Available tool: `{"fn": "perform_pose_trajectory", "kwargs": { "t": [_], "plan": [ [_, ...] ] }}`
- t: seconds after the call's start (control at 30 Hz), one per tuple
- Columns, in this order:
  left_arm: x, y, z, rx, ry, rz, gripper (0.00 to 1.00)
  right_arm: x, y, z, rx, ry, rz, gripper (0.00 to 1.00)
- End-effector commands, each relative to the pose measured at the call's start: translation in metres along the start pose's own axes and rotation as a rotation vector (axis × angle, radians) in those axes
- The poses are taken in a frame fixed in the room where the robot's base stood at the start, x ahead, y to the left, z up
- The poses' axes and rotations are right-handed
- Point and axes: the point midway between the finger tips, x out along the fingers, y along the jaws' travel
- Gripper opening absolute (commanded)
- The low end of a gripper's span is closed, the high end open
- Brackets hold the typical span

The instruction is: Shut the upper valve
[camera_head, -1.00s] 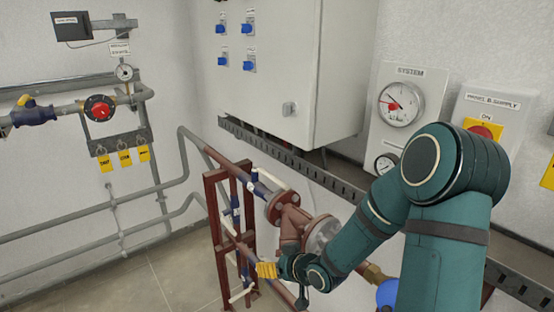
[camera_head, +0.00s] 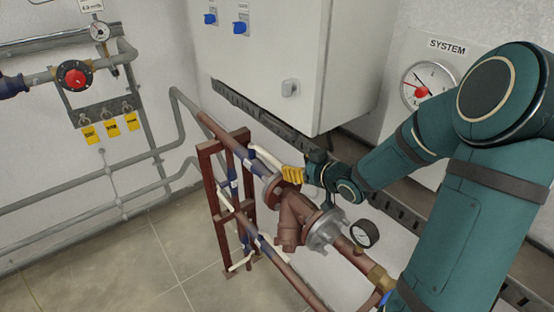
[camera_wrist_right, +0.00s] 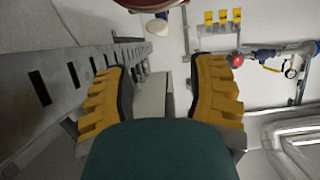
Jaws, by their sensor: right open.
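On the upper pipe in the head view, a blue-bodied valve (camera_head: 251,158) carries a white lever (camera_head: 264,155) that slants along toward my right gripper. My right gripper (camera_head: 292,174) is just past the lever's near end, above the brown flange. Its yellow fingers are open and empty in the right wrist view (camera_wrist_right: 160,95). A white rounded end (camera_wrist_right: 157,27), apparently the lever's tip, shows there beyond the fingertips. I cannot tell from the head view whether finger and lever touch. My left gripper is not in view.
A lower pipe with another valve (camera_head: 266,243) runs below, beside a brown frame (camera_head: 211,190). A brown strainer (camera_head: 294,216) and gauge (camera_head: 364,233) sit under my right arm. A grey cabinet (camera_head: 290,60) and a slotted rail (camera_head: 250,110) lie close behind.

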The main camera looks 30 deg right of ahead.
Motion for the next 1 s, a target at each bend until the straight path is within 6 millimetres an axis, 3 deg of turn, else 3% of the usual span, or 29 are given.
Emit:
{"fn": "perform_pose_trajectory", "kwargs": {
  "t": [0.3,0.5,0.7,1.0],
  "plan": [
    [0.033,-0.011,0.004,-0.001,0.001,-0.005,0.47,0.063,-0.001,0.004,0.001,0.0,-0.003,0.56],
    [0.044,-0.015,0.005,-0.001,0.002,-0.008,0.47,0.092,-0.001,0.003,0.0,0.0,-0.003,0.56],
    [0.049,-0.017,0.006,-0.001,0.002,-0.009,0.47,0.104,-0.001,0.001,0.001,0.0,-0.001,0.56],
    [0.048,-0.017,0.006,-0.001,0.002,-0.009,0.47,0.106,-0.001,0.0,0.001,0.0,-0.001,0.56]
  ]
}}
